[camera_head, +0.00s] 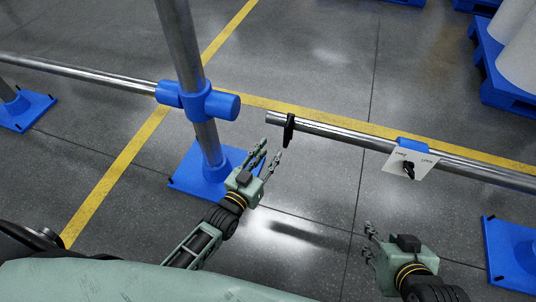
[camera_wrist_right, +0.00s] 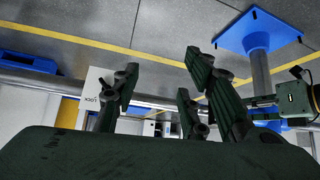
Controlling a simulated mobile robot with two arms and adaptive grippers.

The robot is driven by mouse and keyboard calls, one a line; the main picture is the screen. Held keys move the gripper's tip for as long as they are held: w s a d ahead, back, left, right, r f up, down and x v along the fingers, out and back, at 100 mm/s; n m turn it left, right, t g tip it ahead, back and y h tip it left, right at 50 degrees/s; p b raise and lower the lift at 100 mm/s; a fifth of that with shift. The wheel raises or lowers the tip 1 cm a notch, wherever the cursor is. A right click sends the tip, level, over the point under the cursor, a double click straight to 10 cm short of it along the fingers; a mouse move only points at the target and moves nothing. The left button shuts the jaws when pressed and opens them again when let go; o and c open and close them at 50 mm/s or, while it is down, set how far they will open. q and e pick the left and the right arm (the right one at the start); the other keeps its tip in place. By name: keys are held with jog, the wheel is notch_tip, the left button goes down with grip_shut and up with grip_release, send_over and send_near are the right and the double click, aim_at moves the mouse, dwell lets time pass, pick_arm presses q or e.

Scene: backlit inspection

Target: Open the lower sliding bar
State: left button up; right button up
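The lower sliding bar (camera_head: 335,134) is a steel rail on the right, with a black handle (camera_head: 289,130) near its left end. That end stands apart from the blue socket (camera_head: 222,105) on the post, leaving a small gap. A white lock plate (camera_head: 411,162) with a black knob (camera_head: 408,169) hangs under a blue clamp on the bar. My left gripper (camera_head: 266,159) is open and empty, just below and left of the handle. My right gripper (camera_head: 368,242) is open and empty, below and left of the plate. The plate also shows behind its fingers (camera_wrist_right: 97,88) in the right wrist view.
A steel post (camera_head: 181,40) stands on a blue base plate (camera_head: 196,172) beside my left gripper. Another blue base (camera_head: 512,252) is at the right edge. Blue pallets (camera_head: 490,60) with white rolls stand at the upper right.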

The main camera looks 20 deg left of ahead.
jog(key=s+d+f+g, duration=0.1)
jog(key=s+f+g, duration=0.1)
jog(key=s, duration=0.3)
jog(key=shift+s+d+f+g+h, duration=0.2)
jog(key=shift+d+f+g+h, duration=0.2)
jog(key=shift+f, duration=0.2)
jog(key=shift+w, duration=0.1)
